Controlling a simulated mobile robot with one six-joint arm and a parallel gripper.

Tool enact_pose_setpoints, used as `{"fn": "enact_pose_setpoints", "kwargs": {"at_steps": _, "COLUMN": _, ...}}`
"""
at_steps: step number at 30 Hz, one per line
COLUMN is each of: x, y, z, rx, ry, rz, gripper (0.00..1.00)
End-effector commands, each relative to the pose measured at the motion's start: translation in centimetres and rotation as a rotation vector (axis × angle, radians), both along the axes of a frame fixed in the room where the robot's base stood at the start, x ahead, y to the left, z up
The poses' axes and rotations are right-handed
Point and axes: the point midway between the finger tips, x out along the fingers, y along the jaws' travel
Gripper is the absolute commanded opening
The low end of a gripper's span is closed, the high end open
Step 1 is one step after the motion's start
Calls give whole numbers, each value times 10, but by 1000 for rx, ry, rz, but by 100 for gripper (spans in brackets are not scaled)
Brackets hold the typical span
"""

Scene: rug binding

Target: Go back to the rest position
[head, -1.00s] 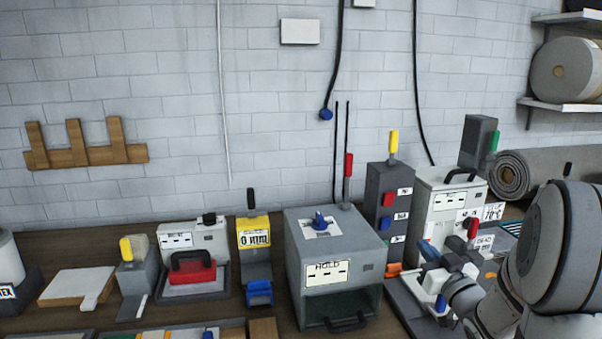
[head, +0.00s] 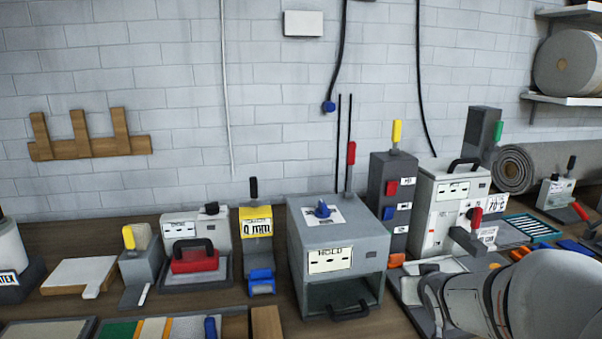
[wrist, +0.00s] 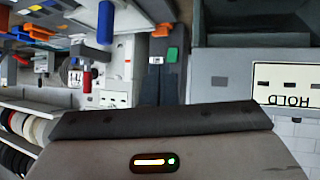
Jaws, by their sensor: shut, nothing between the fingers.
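My arm comes in at the lower right of the head view, in front of the right part of the bench, with its near end cut off by the bottom edge. My gripper (wrist: 160,120) shows in the wrist view as a grey body with a dark front edge and a small lit indicator. It is shut and holds nothing. Its fingertips are not clearly seen in the head view. In the wrist view, which is upside down, the grey HOLD box (wrist: 225,80) is at the right.
The HOLD box (head: 300,235) stands mid-bench. Right of it are a dark tower (head: 377,190) with coloured buttons and a white machine (head: 440,215) marked 70 °C. A rolled rug (head: 515,170) lies behind at right.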

Motion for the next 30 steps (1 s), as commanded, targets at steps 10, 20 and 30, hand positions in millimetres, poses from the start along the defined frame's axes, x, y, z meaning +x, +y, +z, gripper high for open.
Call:
{"fn": "enact_pose_setpoints", "kwargs": {"at_steps": 10, "x": -125, "y": 67, "z": -44, "rx": 91, "ry": 494, "rz": -3, "gripper": 0}}
{"fn": "enact_pose_setpoints", "kwargs": {"at_steps": 20, "x": -196, "y": 103, "z": -54, "rx": 153, "ry": 741, "rz": 59, "gripper": 0}}
{"fn": "enact_pose_setpoints", "kwargs": {"at_steps": 30, "x": -196, "y": 103, "z": -54, "rx": 154, "ry": 743, "rz": 59, "gripper": 0}}
